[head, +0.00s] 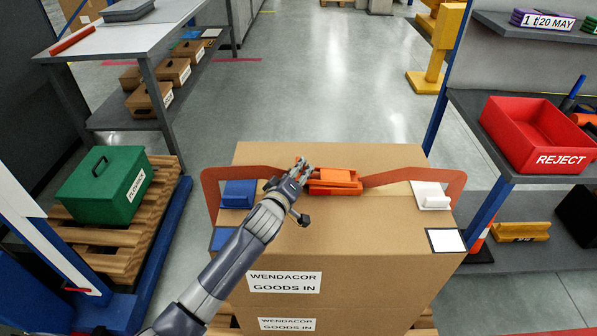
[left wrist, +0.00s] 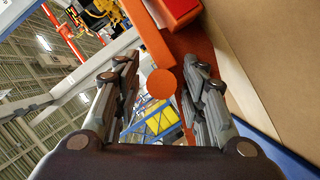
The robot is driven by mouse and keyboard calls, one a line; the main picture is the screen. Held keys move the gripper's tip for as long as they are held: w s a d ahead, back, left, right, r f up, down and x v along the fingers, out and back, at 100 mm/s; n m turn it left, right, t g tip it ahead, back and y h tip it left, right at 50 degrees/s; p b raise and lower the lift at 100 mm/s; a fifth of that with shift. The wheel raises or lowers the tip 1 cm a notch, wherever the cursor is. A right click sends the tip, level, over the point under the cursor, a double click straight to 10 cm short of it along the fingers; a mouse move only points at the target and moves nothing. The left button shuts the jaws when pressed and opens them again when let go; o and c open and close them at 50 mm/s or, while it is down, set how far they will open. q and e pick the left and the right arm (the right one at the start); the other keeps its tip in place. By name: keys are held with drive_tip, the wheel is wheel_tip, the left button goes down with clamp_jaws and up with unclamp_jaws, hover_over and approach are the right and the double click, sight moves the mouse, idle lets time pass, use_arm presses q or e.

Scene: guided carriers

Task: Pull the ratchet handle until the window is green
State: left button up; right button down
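The orange ratchet (head: 335,188) sits on top of a large cardboard box (head: 380,225), midway along an orange-brown strap (head: 395,176). My left gripper (head: 304,165) is at the ratchet's left end. In the left wrist view, the fingers of my left gripper (left wrist: 160,95) are apart, on either side of the round-ended orange handle (left wrist: 161,84). Gaps show beside the handle, so it does not look clamped. The strap (left wrist: 205,50) also shows there, behind the handle. I cannot make out a window or its colour. My right gripper is not in view.
A blue corner piece (head: 238,194) and a white one (head: 432,196) sit on the box's top edges. A green case (head: 105,185) rests on a pallet at left. A red reject bin (head: 540,135) stands on a shelf at right.

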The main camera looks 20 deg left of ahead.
use_arm(q)
drive_tip(key=shift+w+f, duration=0.15)
drive_tip(key=shift+w, duration=0.35)
clamp_jaws()
